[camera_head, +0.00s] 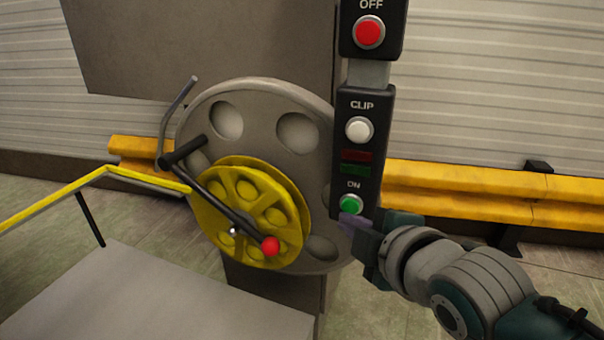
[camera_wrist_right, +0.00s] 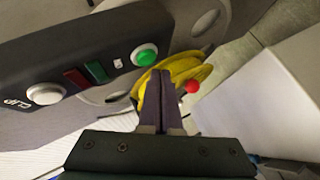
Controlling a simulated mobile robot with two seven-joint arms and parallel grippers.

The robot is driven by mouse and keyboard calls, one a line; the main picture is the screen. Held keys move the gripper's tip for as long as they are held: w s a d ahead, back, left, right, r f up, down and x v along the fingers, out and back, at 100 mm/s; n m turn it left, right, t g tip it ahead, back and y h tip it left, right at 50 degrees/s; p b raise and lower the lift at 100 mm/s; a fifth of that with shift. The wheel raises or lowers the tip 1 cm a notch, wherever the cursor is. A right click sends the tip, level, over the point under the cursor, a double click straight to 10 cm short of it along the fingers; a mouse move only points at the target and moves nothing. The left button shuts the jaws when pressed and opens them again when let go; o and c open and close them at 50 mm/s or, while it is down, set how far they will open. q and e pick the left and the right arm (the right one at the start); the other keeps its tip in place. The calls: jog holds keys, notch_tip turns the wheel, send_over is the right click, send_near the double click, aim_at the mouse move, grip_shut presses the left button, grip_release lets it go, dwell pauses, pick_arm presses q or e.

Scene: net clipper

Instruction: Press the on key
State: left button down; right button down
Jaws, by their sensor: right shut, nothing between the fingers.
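The green ON key (camera_head: 351,204) is at the bottom of a black control panel (camera_head: 364,170), under the label ON. In the right wrist view the green key (camera_wrist_right: 145,54) is just left of and beyond the fingertips. My right gripper (camera_head: 345,221) is shut and empty, its purple fingertips just below the green key in the head view. The wrist view shows the two fingers of my right gripper (camera_wrist_right: 161,74) together. I cannot tell whether the tips touch the panel. My left gripper is not in view.
A white CLIP key (camera_head: 359,130) and a red OFF key (camera_head: 369,32) are higher up. Left of the panel is a grey disc (camera_head: 270,97) with a yellow wheel (camera_head: 291,215) and a red-knobbed crank (camera_head: 270,246). A yellow barrier (camera_head: 470,195) runs behind.

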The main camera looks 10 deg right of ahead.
dwell(0.6)
jog(key=shift+w+d, duration=0.25)
jog(key=shift+w, duration=0.1)
jog(key=shift+w+d, duration=0.25)
jog(key=shift+w, duration=0.1)
dwell(0.7)
dwell(0.3)
jog(key=shift+s+a, duration=0.1)
jog(key=shift+s, duration=0.05)
jog(key=shift+s+a+p, duration=0.35)
jog(key=shift+s, duration=0.2)
